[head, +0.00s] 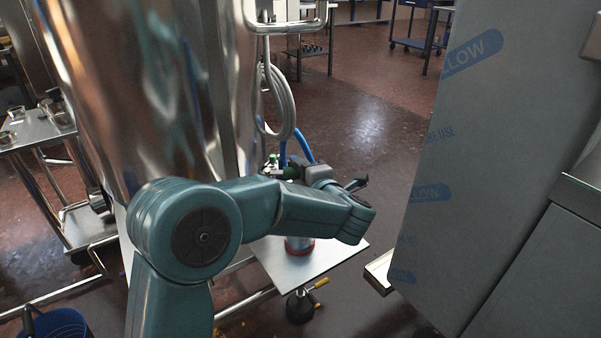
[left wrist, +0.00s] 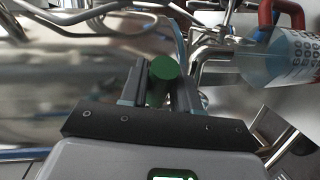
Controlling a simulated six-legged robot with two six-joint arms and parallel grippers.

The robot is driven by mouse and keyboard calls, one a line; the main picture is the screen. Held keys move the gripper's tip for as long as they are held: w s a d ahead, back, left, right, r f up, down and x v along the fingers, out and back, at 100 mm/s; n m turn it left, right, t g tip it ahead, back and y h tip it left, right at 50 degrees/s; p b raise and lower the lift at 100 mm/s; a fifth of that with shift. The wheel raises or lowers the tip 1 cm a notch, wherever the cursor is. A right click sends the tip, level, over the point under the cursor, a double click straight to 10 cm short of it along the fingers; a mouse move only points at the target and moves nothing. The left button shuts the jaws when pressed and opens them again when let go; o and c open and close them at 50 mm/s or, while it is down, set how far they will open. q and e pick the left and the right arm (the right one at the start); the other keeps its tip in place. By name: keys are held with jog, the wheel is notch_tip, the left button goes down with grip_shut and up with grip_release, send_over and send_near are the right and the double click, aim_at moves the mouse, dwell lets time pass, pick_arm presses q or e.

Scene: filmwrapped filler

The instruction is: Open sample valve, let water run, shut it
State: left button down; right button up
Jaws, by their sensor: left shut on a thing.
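The steel tank (head: 165,90) stands at left in the head view. My left gripper (head: 292,173) is at its lower right side, partly hidden by my own wrist. In the left wrist view, the fingers of my left gripper (left wrist: 160,85) are closed on a green valve handle (left wrist: 163,68) with a round end. Steel pipe (left wrist: 205,60) bends beside it toward a clear container (left wrist: 285,55) with bluish contents, printed marks and a red handle. A vessel with a red base (head: 299,246) stands below my forearm in the head view. I cannot tell whether water runs. My right gripper is out of view.
A film-wrapped grey panel (head: 470,150) stands close on the right. A pale plate (head: 330,262) is under the vessel. A coiled hose (head: 278,100) hangs beside the tank. A steel side table (head: 35,130) is at left. Open reddish floor lies behind.

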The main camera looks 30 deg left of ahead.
pick_arm(q)
jog(key=shift+s+d+m+t+h+b, duration=0.2)
jog(key=shift+s+m+t+h+b, duration=0.85)
jog(key=shift+m+h+b, duration=0.5)
jog(key=shift+s+d+m+t+h+b, duration=0.25)
jog(key=shift+s+m+t+h+b, duration=0.5)
jog(key=shift+m+t+h+b, duration=0.75)
jog(key=shift+s+d+m+t+h+b, duration=0.2)
jog(key=shift+s+m+t+h+b, duration=0.75)
jog(key=shift+m+h+b, duration=0.6)
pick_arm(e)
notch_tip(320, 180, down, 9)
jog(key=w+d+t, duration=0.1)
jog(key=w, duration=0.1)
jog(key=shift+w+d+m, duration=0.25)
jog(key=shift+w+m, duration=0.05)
pick_arm(q)
jog(key=shift+h, duration=0.3)
jog(key=c, duration=0.9)
grip_release()
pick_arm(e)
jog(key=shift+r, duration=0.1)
